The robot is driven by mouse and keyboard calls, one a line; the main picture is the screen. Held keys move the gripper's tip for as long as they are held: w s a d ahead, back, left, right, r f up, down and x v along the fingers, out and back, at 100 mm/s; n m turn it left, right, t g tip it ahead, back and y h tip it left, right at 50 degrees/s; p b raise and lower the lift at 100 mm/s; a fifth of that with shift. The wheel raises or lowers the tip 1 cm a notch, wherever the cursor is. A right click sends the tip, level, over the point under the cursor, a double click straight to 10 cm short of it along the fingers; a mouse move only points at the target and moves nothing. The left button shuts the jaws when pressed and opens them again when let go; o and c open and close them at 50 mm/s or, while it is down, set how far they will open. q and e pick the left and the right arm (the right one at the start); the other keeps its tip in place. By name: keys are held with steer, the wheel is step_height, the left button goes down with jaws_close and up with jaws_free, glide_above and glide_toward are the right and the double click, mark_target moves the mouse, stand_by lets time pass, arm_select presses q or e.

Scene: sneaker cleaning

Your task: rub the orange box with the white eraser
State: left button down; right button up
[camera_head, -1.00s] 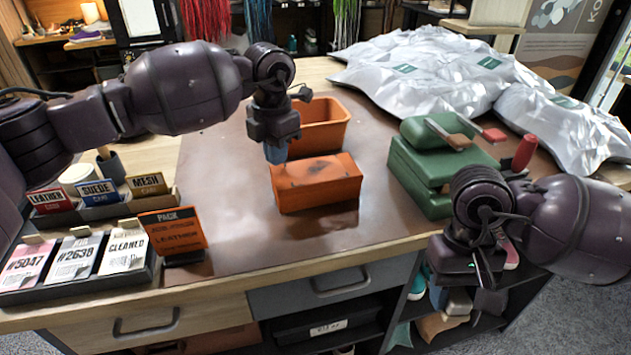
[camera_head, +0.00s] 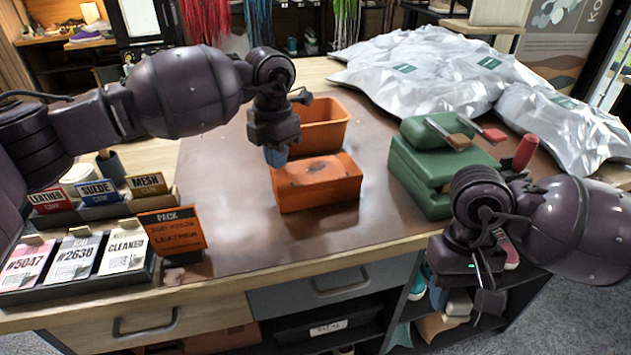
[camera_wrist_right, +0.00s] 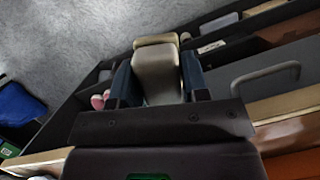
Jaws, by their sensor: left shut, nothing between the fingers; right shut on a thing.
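The orange box (camera_head: 317,195) stands on the brown mat with a dark smudge on its top. My left gripper (camera_head: 277,156) is shut and empty, pointing down at the box's far left corner; I cannot tell whether it touches. My right gripper (camera_head: 487,290) is low at the right, in front of the table edge. In the right wrist view its blue fingers (camera_wrist_right: 160,85) are shut on a pale, greyish-beige block, which looks like the white eraser (camera_wrist_right: 157,72).
An open orange bin (camera_head: 335,125) stands behind the box. Green cases (camera_head: 430,165) with brushes on top are to the right, with silver bags (camera_head: 430,75) behind. A card tray (camera_head: 75,285) and an orange sign (camera_head: 172,232) are at the left. The mat's front is clear.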

arm_select(q)
steer(key=shift+f, duration=0.55)
arm_select(e)
steer(key=shift+f, duration=0.1)
arm_select(q)
steer(key=shift+r, duration=0.1)
